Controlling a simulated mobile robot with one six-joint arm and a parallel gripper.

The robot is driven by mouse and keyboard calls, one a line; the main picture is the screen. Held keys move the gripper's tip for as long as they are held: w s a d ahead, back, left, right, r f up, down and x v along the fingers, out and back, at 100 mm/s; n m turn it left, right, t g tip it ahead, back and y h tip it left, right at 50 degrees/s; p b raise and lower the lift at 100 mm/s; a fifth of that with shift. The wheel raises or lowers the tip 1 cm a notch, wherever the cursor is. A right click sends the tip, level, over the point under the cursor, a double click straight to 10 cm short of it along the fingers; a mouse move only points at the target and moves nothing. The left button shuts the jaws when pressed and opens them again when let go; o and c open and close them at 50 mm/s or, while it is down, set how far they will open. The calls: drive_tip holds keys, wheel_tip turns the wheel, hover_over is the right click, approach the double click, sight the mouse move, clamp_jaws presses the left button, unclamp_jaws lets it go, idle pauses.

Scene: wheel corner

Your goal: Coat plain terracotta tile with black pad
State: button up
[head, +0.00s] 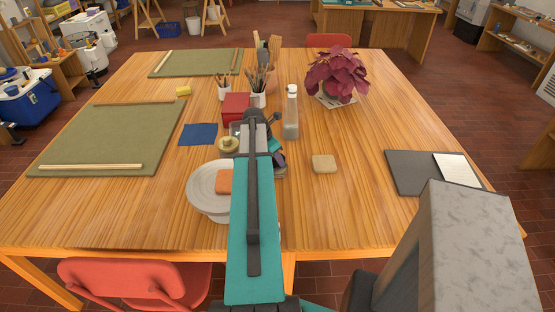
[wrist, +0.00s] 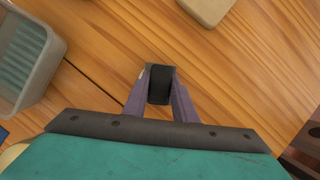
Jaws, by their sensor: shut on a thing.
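My gripper (wrist: 160,88) is shut on the black pad (wrist: 160,84), held between its two purple fingers above the wooden table. In the head view my arm and gripper (head: 279,158) cover part of the table's middle, and the pad cannot be made out clearly there. An orange terracotta tile (head: 224,182) lies on a pale round wheel (head: 203,187) left of my arm, partly hidden by it. My gripper is beyond the tile and to its right, apart from it.
A tan block (head: 324,164) lies right of my gripper and also shows in the wrist view (wrist: 206,8). A grey ribbed tray (wrist: 38,75) is at the wrist view's left. A bottle (head: 291,112), brush pot (head: 258,97) and red box (head: 235,107) stand behind.

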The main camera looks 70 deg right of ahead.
drive_tip(key=shift+f, duration=0.55)
idle(1.5)
drive_tip(key=shift+r, duration=0.1)
drive_tip(key=shift+r+p, duration=2.5)
drive_tip(key=shift+r, duration=0.95)
drive_tip(key=shift+s, duration=0.15)
